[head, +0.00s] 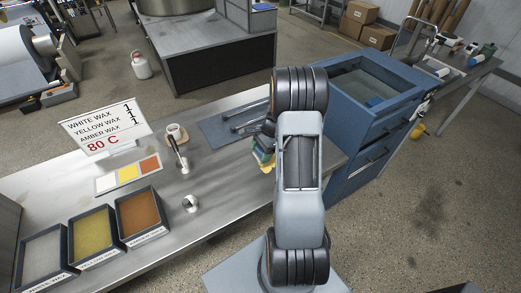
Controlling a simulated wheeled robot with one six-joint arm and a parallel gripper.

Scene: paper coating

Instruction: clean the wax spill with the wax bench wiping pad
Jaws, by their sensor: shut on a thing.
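My gripper (266,132) is mostly hidden behind my own arm, over the right part of the metal bench (228,190). It is shut on a yellow and green cloth-like piece, the wiping pad (262,160), whose left part shows beside the arm. I cannot tell whether the pad touches the bench top. I cannot make out the wax spill; my arm covers part of the bench there.
Trays of white (42,258), yellow (92,237) and amber wax (139,214) stand at the bench's left. A sign (105,128), a colour card (128,174), a cup (175,134) and a tool mat (222,127) are behind. A blue cabinet (365,125) stands right.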

